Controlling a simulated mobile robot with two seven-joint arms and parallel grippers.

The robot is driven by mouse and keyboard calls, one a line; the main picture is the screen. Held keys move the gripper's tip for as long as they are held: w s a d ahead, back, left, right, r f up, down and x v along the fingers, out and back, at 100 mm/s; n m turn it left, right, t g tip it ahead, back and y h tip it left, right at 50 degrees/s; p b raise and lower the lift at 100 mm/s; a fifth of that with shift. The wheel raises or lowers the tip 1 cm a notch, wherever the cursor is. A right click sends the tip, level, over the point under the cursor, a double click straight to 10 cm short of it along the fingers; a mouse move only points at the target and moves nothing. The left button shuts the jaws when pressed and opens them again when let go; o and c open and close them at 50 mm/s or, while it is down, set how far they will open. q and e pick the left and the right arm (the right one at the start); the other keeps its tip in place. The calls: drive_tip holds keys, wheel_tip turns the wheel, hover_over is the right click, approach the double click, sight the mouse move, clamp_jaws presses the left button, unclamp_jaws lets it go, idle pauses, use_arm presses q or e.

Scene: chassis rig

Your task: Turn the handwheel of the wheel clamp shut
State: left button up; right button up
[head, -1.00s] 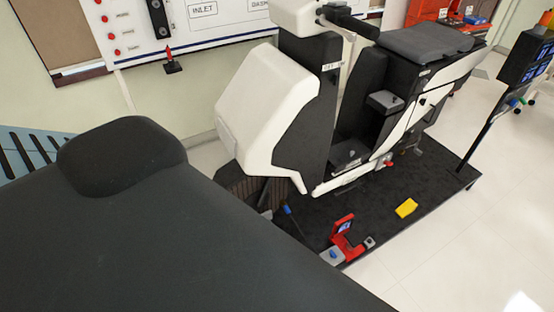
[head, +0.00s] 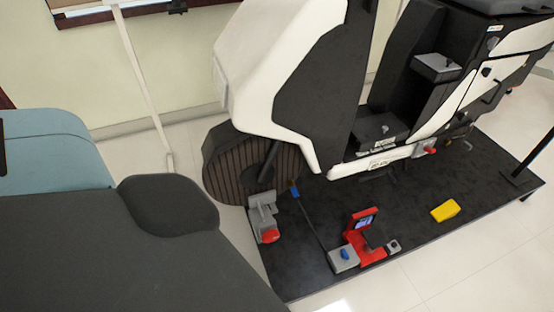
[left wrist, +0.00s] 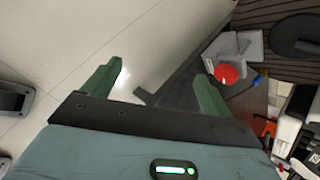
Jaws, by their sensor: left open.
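The wheel clamp (head: 262,210) is a grey block at the front left corner of the black platform, close to the ribbed dark wheel (head: 228,168). Its red handwheel (head: 270,236) faces the near side. In the left wrist view the grey clamp (left wrist: 232,48) and the red handwheel (left wrist: 227,74) show at the upper right, beyond the right fingertip. My left gripper (left wrist: 157,82) is open, its two green fingers wide apart with nothing between them. It is apart from the handwheel. My left gripper is not visible in the head view, and my right gripper is in neither view.
A white and black scooter (head: 290,70) stands on the black platform (head: 320,200). A red stand with a small screen (head: 362,235), a grey box with a blue knob (head: 344,259) and a yellow block (head: 446,211) are on the platform. White floor (left wrist: 60,60) is clear beside it.

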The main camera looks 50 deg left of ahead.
use_arm(q)
drive_tip(key=w+a+f+m+t+y+b, duration=0.1)
drive_tip(key=w+f+m+y+b, duration=0.2)
drive_tip(key=w+b, duration=0.6)
drive_tip(key=w+a+f+m+t+y+b, duration=0.2)
drive_tip(key=w+f+m+y+b, duration=0.2)
drive_tip(key=w, duration=0.9)
drive_tip(key=y+b, duration=0.2)
drive_tip(key=b, duration=0.2)
drive_tip(key=shift+w+a+f+m+t+b, duration=0.15)
drive_tip(key=shift+w+f+m+t+b, duration=0.15)
drive_tip(key=shift+w+m+b, duration=0.1)
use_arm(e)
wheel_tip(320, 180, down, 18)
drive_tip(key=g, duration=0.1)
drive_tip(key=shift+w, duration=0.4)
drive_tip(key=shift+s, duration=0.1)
